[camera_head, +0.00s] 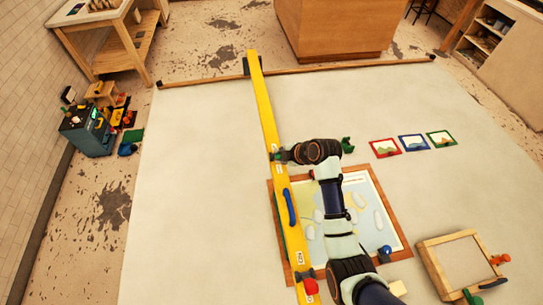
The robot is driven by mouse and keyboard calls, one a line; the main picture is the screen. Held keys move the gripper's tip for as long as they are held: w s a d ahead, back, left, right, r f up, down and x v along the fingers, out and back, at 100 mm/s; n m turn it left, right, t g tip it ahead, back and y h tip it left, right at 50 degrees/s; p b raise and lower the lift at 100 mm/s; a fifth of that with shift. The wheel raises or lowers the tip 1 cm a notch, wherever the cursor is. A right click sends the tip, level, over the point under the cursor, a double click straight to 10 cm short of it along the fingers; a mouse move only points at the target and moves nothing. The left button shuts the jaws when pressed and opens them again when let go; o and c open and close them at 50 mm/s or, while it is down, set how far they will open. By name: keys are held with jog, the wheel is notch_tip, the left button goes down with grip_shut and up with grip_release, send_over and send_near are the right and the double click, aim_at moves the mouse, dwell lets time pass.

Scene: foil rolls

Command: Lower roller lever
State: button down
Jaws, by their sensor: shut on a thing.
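A long yellow beam (264,105) runs from the back of the pale table down to the front. My gripper (279,156) is at the beam's side, about midway along it, at the left end of my arm's wrist. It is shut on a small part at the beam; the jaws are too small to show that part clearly. I cannot tell which piece is the roller lever.
A wood-framed map panel (394,222) lies under my arm. Three small framed pictures (413,142) lie to the right. A wooden frame (436,274) sits at the front right with an orange knob (500,259). The table left of the beam is clear.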

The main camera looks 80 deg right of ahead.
dwell(0.4)
jog(key=c, duration=1)
grip_release()
jog(key=v, duration=1.2)
jog(key=shift+a+f, duration=0.1)
